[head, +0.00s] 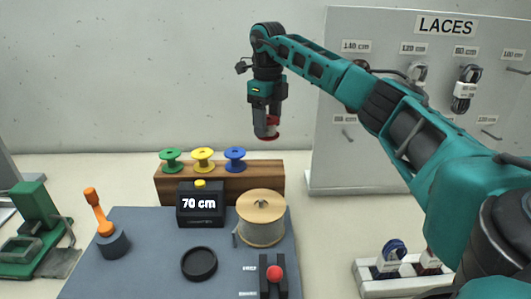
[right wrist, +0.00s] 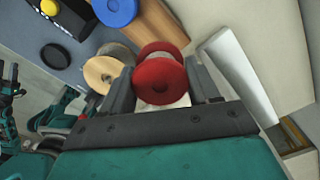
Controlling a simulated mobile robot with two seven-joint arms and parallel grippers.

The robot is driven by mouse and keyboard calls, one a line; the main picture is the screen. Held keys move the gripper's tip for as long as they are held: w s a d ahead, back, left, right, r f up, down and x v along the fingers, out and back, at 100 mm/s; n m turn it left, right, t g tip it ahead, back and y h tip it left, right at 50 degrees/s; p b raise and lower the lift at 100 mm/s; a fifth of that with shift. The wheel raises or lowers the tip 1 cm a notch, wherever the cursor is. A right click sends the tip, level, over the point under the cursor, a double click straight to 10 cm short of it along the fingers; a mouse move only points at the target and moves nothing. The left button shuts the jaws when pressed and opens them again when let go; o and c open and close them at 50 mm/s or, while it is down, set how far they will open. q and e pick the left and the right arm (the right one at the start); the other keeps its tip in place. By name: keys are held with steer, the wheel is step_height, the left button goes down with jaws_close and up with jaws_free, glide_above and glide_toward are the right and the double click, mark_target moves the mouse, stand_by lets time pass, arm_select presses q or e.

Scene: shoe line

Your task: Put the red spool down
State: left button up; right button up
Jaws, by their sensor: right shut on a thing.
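The red spool (right wrist: 160,80) is between the fingers of my right gripper (right wrist: 165,95) in the right wrist view. In the head view my right gripper (head: 266,120) points down, shut on the red spool (head: 271,133), whose lower flange shows below the fingers. On the rack stand a green spool (head: 171,158), a yellow spool (head: 204,158) and a blue spool (head: 235,158). The rack's right end is bare.
On the dark mat (head: 140,270) are a display reading 70 cm (head: 200,205), a large tan spool (head: 262,218), a black round dish (head: 199,263) and a red-knobbed device (head: 273,280). A laces board (head: 330,130) stands at the right. A lace tray (head: 375,289) lies at the front right.

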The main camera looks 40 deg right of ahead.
step_height(320, 180, down, 9)
steer(key=shift+r, duration=0.1)
stand_by(0.3)
steer(key=o, duration=1.2)
steer(key=shift+f, duration=0.2)
steer(key=shift+r, duration=0.1)
step_height(320, 180, up, 12)
steer(key=shift+r, duration=0.1)
